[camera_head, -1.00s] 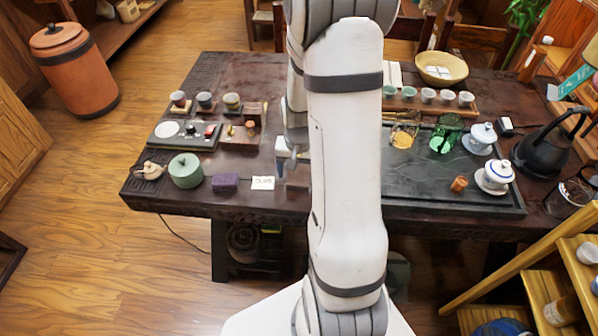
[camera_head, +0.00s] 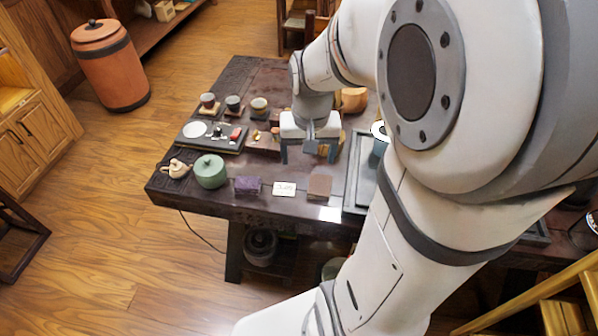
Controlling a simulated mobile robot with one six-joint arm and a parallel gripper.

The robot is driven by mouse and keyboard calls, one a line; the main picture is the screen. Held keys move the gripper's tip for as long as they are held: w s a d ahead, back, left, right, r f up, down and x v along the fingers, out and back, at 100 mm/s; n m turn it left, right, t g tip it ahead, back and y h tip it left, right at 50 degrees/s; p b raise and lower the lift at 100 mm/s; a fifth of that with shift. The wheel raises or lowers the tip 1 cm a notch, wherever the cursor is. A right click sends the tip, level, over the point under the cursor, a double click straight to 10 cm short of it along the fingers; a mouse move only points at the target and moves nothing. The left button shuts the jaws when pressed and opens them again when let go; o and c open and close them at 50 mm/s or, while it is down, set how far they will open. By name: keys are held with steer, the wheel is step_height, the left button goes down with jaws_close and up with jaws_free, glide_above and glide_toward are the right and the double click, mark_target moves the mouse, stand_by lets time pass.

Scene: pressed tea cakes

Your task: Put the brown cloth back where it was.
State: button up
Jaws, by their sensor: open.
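The brown cloth (camera_head: 320,187) is a small folded square lying on the dark table (camera_head: 215,205) near its front edge, right of a small white card (camera_head: 284,188). A folded purple cloth (camera_head: 248,185) lies left of the card. My gripper (camera_head: 309,157) points down over the table behind the brown cloth, apart from it. Its two fingers are spread, and I see nothing held between them.
A green lidded jar (camera_head: 210,171) and a small clay teapot (camera_head: 175,168) stand at the left front corner. Several cups and a black panel (camera_head: 210,137) stand behind. My arm hides most of the table's right side, including much of the tea tray.

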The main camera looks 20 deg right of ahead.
steer(key=s+a+r+n+t, duration=0.1)
steer(key=s+a+r+n, duration=0.3)
steer(key=s+a, duration=0.2)
steer(key=shift+s, duration=1)
steer(key=shift+r, duration=0.1)
steer(key=shift+r+t+p, duration=0.3)
steer(key=shift+r+p, duration=0.4)
steer(key=shift+r, duration=0.05)
